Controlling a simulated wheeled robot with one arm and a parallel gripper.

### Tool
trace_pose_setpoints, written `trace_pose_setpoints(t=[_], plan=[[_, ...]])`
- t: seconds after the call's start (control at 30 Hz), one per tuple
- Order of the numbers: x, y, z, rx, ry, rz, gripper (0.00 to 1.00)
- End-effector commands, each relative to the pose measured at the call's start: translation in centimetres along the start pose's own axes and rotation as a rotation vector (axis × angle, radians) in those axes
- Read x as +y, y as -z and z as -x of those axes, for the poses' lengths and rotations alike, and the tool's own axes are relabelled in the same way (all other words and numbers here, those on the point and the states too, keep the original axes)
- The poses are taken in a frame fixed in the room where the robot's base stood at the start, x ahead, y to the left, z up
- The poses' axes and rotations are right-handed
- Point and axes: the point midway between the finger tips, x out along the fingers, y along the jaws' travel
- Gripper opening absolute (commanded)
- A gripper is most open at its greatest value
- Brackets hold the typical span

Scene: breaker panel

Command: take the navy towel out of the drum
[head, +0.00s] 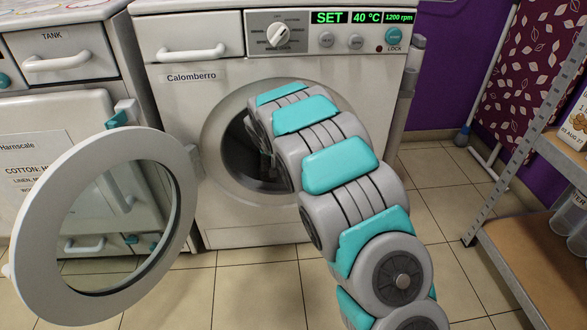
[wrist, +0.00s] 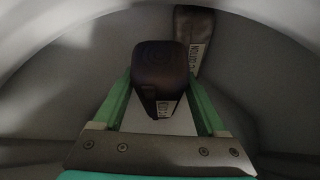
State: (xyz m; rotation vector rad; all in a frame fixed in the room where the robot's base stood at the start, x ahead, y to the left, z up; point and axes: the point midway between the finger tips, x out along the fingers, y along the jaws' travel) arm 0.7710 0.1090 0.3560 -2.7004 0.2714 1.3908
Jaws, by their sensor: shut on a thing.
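The washing machine's drum (wrist: 90,50) fills the wrist view as a dim grey bowl. My gripper (wrist: 160,88) is inside it, with its green fingers on both sides of a dark folded bundle (wrist: 158,66). The bundle has a small pale tag at its lower front and looks like a towel; the dim light does not show whether it is navy. A second dark thing (wrist: 196,32) with a printed label lies behind it to the right, against the drum wall. In the head view, my arm enters the round drum opening (head: 232,158), hiding most of the drum and the gripper.
The machine's round door (head: 52,272) stands open to the left. The white washing machine (head: 180,120) has a lit display on top. Another appliance (head: 60,110) stands at left. A metal shelf (head: 520,250) is at right. The tiled floor (head: 255,290) in front is clear.

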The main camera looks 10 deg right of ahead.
Motion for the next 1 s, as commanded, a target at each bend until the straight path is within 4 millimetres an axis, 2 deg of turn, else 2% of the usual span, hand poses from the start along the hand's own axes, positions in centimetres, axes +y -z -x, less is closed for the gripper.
trace_pose_setpoints(t=[0.6,1.0], plan=[[1.4,-5.5,3.7,0.000,-0.001,0.002,0.00],[1.9,-7.9,5.6,0.002,0.001,0.000,0.00]])
